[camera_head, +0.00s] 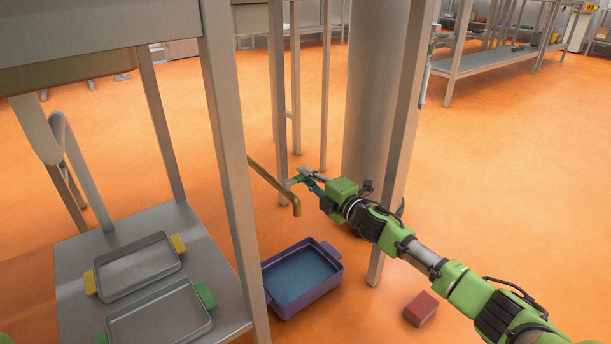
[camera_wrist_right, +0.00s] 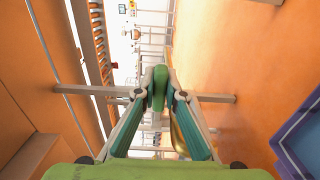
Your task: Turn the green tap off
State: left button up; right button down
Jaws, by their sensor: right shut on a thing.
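The green tap handle (camera_wrist_right: 160,80) shows in the right wrist view as an upright green piece between my fingertips. My right gripper (camera_head: 302,178) is at the tap by the steel legs in the head view. It is shut on the green handle, with a finger on each side of it. The brass tap spout (camera_head: 272,184) runs beside the gripper and bends down at its end; it also shows behind the right finger in the wrist view (camera_wrist_right: 181,140). In the head view the handle is mostly hidden by the gripper. My left gripper is out of view.
A purple bin (camera_head: 325,282) with blue inside stands on the floor below the spout. A red block (camera_head: 421,308) lies to its right. A steel shelf (camera_head: 75,262) with two grey trays is at left. Steel legs (camera_head: 400,150) stand close to my arm. The orange floor at right is mostly clear.

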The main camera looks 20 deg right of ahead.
jog(key=c, duration=2.1)
grip_release()
jog(key=v, duration=1.2)
jog(key=shift+f, duration=0.1)
